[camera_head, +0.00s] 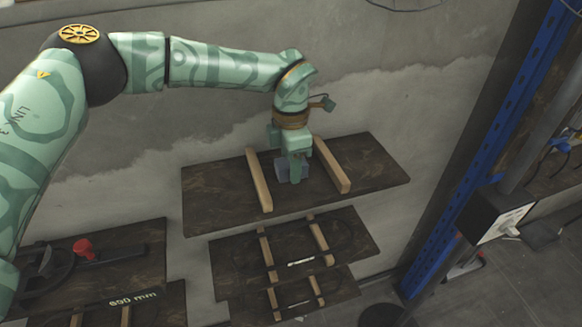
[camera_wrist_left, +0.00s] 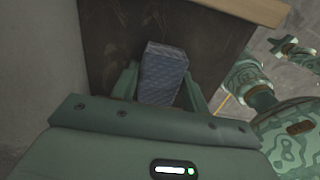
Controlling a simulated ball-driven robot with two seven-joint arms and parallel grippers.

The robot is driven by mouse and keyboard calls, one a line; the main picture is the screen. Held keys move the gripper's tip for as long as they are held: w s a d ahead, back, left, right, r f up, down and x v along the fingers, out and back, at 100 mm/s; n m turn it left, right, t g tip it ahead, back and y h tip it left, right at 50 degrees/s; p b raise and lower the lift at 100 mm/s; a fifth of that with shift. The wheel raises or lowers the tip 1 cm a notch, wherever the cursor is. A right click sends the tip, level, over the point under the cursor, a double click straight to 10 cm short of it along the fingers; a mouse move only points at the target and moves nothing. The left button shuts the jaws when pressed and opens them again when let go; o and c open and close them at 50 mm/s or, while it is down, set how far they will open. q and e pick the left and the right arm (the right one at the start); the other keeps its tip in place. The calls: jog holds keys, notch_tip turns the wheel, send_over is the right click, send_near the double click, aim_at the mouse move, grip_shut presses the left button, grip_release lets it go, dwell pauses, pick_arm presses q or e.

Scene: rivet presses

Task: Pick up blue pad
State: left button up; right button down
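The blue pad is a grey-blue block (camera_head: 282,167) on the upper dark shelf board (camera_head: 215,190), between two light wooden rails. My left gripper (camera_head: 295,172) points down at it from above. In the left wrist view the pad (camera_wrist_left: 165,70) shows between the two green fingers of the left gripper (camera_wrist_left: 160,92). A narrow gap seems to show on each side, so the fingers look open around it. The fingertips are partly hidden, and I cannot tell if either one touches the pad.
The wooden rails (camera_head: 259,180) and (camera_head: 331,165) flank the gripper closely. Lower dark shelves (camera_head: 360,240) with rails stand below. A red-knobbed tool (camera_head: 83,248) lies on a board at lower left. A blue upright post (camera_head: 490,140) stands at right, and a concrete wall is behind.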

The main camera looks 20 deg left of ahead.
pick_arm(q)
jog(key=shift+r, duration=0.15)
jog(key=shift+r, duration=0.3)
notch_tip(320, 180, up, 3)
jog(key=shift+f, duration=0.2)
jog(key=s+d+r, duration=0.5)
jog(key=s+r, duration=0.4)
jog(key=s, duration=0.4)
jog(key=shift+r, duration=0.3)
jog(key=shift+o, duration=0.5)
